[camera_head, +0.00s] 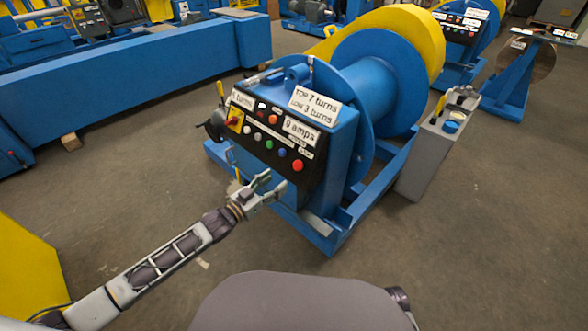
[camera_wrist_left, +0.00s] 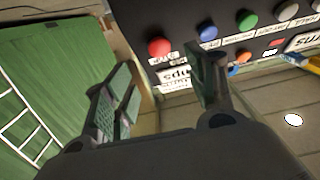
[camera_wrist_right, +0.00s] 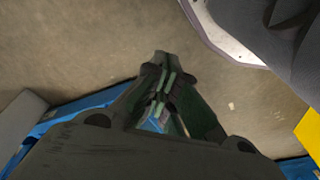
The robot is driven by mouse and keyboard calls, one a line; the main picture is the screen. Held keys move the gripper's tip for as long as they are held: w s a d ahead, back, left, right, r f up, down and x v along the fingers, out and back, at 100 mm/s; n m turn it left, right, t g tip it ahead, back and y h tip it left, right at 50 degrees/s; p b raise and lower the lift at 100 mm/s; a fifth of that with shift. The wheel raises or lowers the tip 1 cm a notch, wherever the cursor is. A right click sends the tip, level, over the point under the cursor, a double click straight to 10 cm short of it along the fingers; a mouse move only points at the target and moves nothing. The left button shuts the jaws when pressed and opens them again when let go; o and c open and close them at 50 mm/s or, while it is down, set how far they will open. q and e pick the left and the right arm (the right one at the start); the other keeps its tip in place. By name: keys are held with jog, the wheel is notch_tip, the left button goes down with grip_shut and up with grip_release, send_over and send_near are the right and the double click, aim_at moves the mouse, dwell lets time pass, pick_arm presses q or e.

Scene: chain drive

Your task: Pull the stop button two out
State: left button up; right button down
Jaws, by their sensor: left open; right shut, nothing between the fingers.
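The black control panel (camera_head: 262,140) on the blue machine carries a large red button (camera_head: 297,166) at its lower right end. In the left wrist view the large red button (camera_wrist_left: 159,46) shows beyond the fingers, nearer the picture's top edge. My left gripper (camera_head: 277,184) is open and empty, below and left of that button, apart from it. My right gripper (camera_wrist_right: 158,68) is shut and empty, pointing over bare floor, outside the head view.
Blue (camera_head: 283,152), green (camera_head: 269,144) and white buttons line the panel, with a yellow switch plate (camera_head: 235,119) at its left end. A large blue reel (camera_head: 360,85) stands behind. A grey box (camera_head: 437,150) is at right.

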aim_at(296, 166)
pick_arm(q)
jog(key=shift+b+x, duration=0.65)
jog(key=shift+x, duration=2.5)
jog(key=shift+b+x, duration=0.35)
jog(key=shift+x, duration=1.2)
jog(key=shift+w+d, duration=0.2)
jog(key=shift+w, duration=0.1)
pick_arm(e)
jog(key=r, duration=0.3)
jog(key=shift+w+a, duration=0.3)
jog(key=shift+a, duration=0.05)
jog(key=shift+w+r, duration=0.1)
pick_arm(q)
grip_shut()
